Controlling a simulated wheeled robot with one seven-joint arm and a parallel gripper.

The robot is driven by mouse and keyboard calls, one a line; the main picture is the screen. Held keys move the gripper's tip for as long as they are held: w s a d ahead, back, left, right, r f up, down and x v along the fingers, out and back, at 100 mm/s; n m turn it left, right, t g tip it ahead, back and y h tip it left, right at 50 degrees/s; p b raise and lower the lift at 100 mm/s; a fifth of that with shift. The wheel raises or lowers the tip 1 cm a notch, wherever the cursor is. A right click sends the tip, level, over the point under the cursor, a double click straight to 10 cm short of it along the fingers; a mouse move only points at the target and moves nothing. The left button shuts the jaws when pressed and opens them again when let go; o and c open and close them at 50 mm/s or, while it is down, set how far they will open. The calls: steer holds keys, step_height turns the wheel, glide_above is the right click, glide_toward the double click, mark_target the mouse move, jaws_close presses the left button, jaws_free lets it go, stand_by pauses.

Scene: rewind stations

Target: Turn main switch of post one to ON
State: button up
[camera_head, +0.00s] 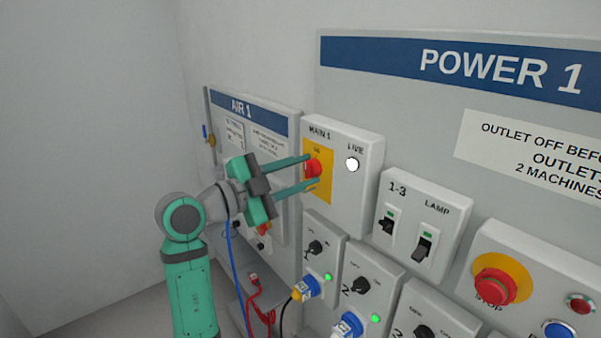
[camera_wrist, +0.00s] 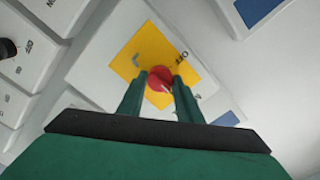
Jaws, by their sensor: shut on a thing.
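The main switch of post one is a red rotary knob (camera_head: 313,168) on a yellow plate (camera_head: 324,191). It sits on the white box labelled MAIN 1 (camera_head: 362,199), on the POWER 1 panel. In the wrist view the red knob (camera_wrist: 159,80) lies between the two green fingers, on the yellow plate (camera_wrist: 148,50). My gripper (camera_head: 312,170) is shut on the knob from the left. The fingers hide part of the knob and plate, so I cannot read its setting clearly. The white round lamp (camera_head: 352,164) marked LIVE is bright.
The AIR 1 panel (camera_head: 258,113) is at the left, behind my arm. The 1-3 and LAMP switch box (camera_head: 420,224) is right of MAIN 1. Outlets with blue plugs (camera_head: 308,287) and cables are below. A red STOP button (camera_head: 494,287) is lower right.

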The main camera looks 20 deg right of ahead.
steer(key=shift+f, duration=0.2)
steer(key=o, duration=1)
steer(key=shift+o, duration=0.2)
steer(key=shift+r, duration=0.1)
steer(key=shift+s+a, duration=0.15)
steer(key=shift+a, duration=0.4)
steer(key=v, duration=0.9)
steer(key=shift+s+a, duration=0.2)
steer(key=shift+a, duration=0.05)
